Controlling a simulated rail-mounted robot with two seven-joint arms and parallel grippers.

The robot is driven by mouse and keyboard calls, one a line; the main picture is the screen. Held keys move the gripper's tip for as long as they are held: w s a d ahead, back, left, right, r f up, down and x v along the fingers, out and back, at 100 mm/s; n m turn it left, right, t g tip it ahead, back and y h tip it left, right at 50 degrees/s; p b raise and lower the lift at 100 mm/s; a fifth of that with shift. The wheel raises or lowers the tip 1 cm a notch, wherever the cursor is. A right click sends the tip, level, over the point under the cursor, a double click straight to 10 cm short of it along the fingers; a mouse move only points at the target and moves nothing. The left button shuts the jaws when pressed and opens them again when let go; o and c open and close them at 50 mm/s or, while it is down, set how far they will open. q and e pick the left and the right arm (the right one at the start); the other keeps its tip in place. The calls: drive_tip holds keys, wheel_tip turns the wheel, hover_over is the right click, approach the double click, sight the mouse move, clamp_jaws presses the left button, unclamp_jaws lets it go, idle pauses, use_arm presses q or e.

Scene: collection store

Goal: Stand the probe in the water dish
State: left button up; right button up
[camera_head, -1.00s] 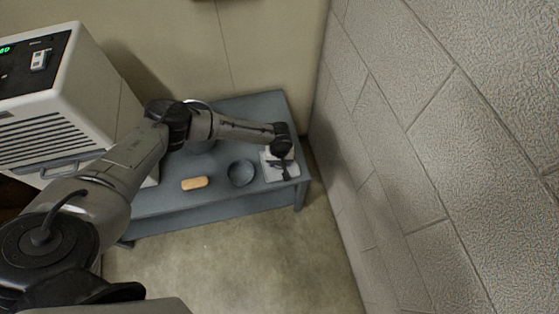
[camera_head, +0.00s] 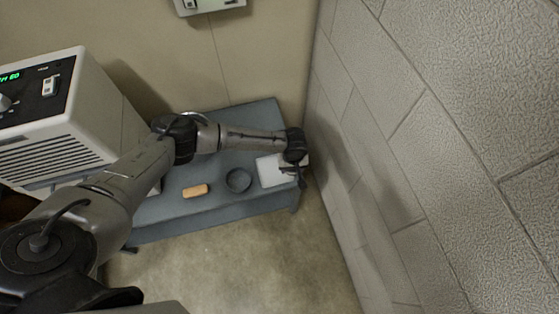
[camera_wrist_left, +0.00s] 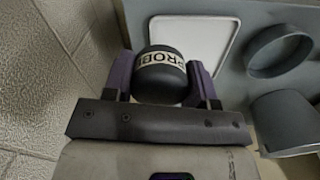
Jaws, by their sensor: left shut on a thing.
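The probe (camera_wrist_left: 160,78), a dark rounded piece with a white band lettered "PROBE", sits between the fingers of my left gripper (camera_wrist_left: 162,88) in the left wrist view. The gripper is shut on it. In the head view my left gripper (camera_head: 296,170) is at the right end of the grey table, by the right edge of a white tray. The probe's lower end is hidden. A round dark grey dish (camera_head: 238,180), which looks like the water dish, stands left of the tray; it also shows in the left wrist view (camera_wrist_left: 279,50). My right gripper is not in view.
The white tray (camera_head: 268,171) looks empty. A tan block (camera_head: 195,190) lies left of the dish on the grey table (camera_head: 170,209). A white cabinet (camera_head: 90,117) stands at the left. A block wall (camera_head: 440,130) rises close to the right of my gripper.

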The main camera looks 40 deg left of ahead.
use_arm(q)
drive_tip(key=s+d+r+m+p, duration=0.2)
drive_tip(key=s+d+r+m, duration=0.25)
drive_tip(key=r, duration=0.35)
drive_tip(key=s+d+r+m+p, duration=0.1)
drive_tip(key=s+d+r+m, duration=0.3)
drive_tip(key=r, duration=0.4)
drive_tip(key=w+a+r+p, duration=0.2)
drive_tip(key=r+p, duration=0.2)
drive_tip(key=r, duration=0.8)
drive_tip(key=w+a+r+p, duration=0.15)
drive_tip(key=r+p, duration=0.25)
drive_tip(key=r, duration=0.8)
drive_tip(key=w+a+r+p, duration=0.15)
drive_tip(key=r+p, duration=0.35)
drive_tip(key=r, duration=0.7)
drive_tip(key=s+r+p, duration=0.4)
drive_tip(key=r+p, duration=1.2)
drive_tip(key=p, duration=0.2)
drive_tip(key=s+r+p, duration=0.4)
drive_tip(key=r+p, duration=1.2)
drive_tip(key=p, duration=0.1)
drive_tip(key=shift+d+r+p, duration=0.3)
drive_tip(key=shift+r+p, duration=0.1)
